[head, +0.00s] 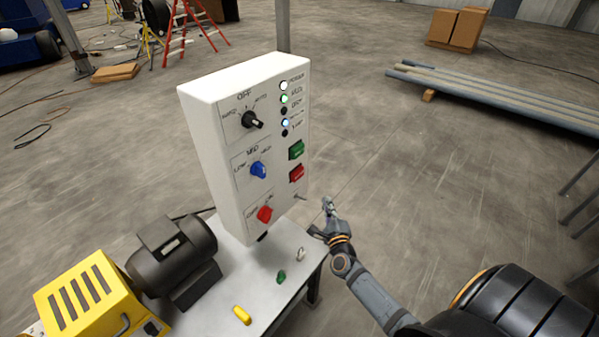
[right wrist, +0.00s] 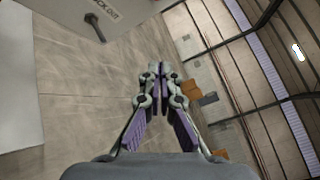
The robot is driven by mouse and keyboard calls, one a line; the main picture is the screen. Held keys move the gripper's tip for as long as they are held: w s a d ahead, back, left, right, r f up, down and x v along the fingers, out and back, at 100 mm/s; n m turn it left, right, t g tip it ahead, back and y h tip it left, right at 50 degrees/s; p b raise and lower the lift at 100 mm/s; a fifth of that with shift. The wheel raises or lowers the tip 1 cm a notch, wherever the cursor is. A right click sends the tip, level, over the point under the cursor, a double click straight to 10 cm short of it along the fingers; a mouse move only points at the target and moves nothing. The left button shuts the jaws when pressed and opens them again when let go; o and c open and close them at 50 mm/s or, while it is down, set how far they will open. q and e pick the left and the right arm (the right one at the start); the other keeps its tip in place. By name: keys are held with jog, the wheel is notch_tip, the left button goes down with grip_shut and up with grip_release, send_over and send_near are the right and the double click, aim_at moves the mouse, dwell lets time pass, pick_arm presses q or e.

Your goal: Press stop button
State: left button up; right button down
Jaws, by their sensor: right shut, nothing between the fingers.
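A white control box (head: 215,150) stands on a small light table in the head view. On its right part are a green button (head: 296,150) and, just below it, a red button (head: 297,173). My right gripper (head: 327,203) is shut and empty, to the right of the box's lower right corner and apart from it. In the right wrist view the gripper's fingers (right wrist: 160,72) are together, and a corner of the box with a small toggle (right wrist: 94,22) shows at the upper left. The red button is not visible there. My left gripper is not in view.
The box carries a black knob (head: 252,120), a blue knob (head: 258,169), a red knob (head: 264,214) and indicator lights. A dark motor (head: 173,258) and a yellow unit (head: 92,300) are at the lower left. Small parts lie on the table (head: 232,268).

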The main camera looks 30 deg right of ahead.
aim_at(298, 174)
jog(key=r+m, duration=0.2)
jog(key=d+r+m+h, duration=0.1)
jog(key=r, duration=0.1)
jog(key=shift+w+r+t, duration=0.1)
jog(key=shift+w+t, duration=0.15)
jog(key=shift+t, duration=0.05)
jog(key=shift+w+a, duration=0.1)
jog(key=shift+w, duration=0.05)
jog(key=w+a+b, duration=0.1)
jog(key=w+a, duration=0.2)
jog(key=w, duration=0.5)
jog(key=shift+a+b, duration=0.15)
jog(key=shift+b, duration=0.2)
dwell(0.8)
jog(key=shift+w+a, duration=0.2)
jog(key=shift+w, duration=0.15)
